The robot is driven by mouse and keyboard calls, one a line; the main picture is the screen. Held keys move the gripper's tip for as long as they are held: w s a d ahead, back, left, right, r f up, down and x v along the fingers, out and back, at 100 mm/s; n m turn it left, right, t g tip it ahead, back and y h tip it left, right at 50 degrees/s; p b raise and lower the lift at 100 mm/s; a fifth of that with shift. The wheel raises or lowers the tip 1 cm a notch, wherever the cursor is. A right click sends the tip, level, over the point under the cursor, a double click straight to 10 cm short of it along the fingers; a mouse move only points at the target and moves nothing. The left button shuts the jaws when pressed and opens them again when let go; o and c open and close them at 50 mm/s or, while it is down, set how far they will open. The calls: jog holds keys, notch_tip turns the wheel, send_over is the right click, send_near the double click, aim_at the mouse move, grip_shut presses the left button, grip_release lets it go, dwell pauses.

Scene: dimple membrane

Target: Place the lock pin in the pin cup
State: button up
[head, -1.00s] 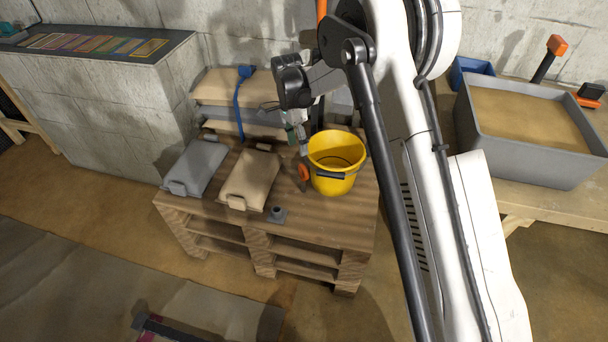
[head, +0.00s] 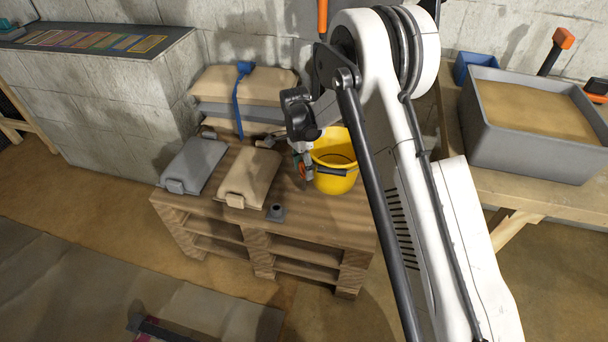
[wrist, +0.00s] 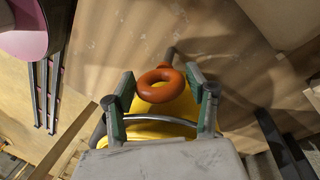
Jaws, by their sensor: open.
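The lock pin, an orange ring with a grey shaft, shows in the wrist view (wrist: 160,86) between the fingers of my gripper (wrist: 161,76). The fingers are open, with a gap on each side of the ring. In the head view, the pin's orange ring (head: 309,160) is partly hidden by my gripper (head: 303,166), close beside the yellow bucket (head: 336,182). The pin cup (head: 276,212), a small grey socket on a square base, sits near the front edge of the pallet table, left of and nearer than the bucket.
The wooden pallet table (head: 316,228) also holds a grey bag (head: 194,164) and a tan bag (head: 250,176), left of the cup. More stacked bags (head: 246,84) stand behind. A grey sand tub (head: 520,138) is on the right bench. The table front around the cup is clear.

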jog(key=c, duration=1)
jog(key=shift+o, duration=0.2)
jog(key=shift+s+a+r+p, duration=0.1)
jog(key=shift+a+r+p, duration=0.05)
jog(key=shift+r+p, duration=0.25)
notch_tip(320, 180, up, 11)
jog(key=p, duration=0.2)
jog(key=shift+f+p, duration=0.15)
jog(key=shift+p, duration=0.25)
jog(key=s+a+p, duration=0.1)
jog(key=s+a, duration=0.3)
jog(key=a, duration=0.5)
jog(key=s+a+p, duration=0.2)
jog(key=s+a, duration=0.2)
jog(key=a, duration=0.5)
jog(key=s+d+r+n+p, duration=0.1)
jog(key=d+n, duration=0.3)
jog(key=d, duration=0.9)
jog(key=s+d+r+n+t+p, duration=0.1)
jog(key=s+d+r+n+p, duration=0.1)
jog(key=d, duration=1.1)
jog(key=s+d+r+n+h+p, duration=0.1)
jog(key=d+n, duration=0.4)
jog(key=d, duration=0.8)
notch_tip(320, 180, up, 3)
jog(key=shift+s+f+n+t, duration=0.1)
jog(key=shift+s+n+t, duration=0.3)
jog(key=shift+s, duration=0.1)
jog(key=shift+a, duration=0.15)
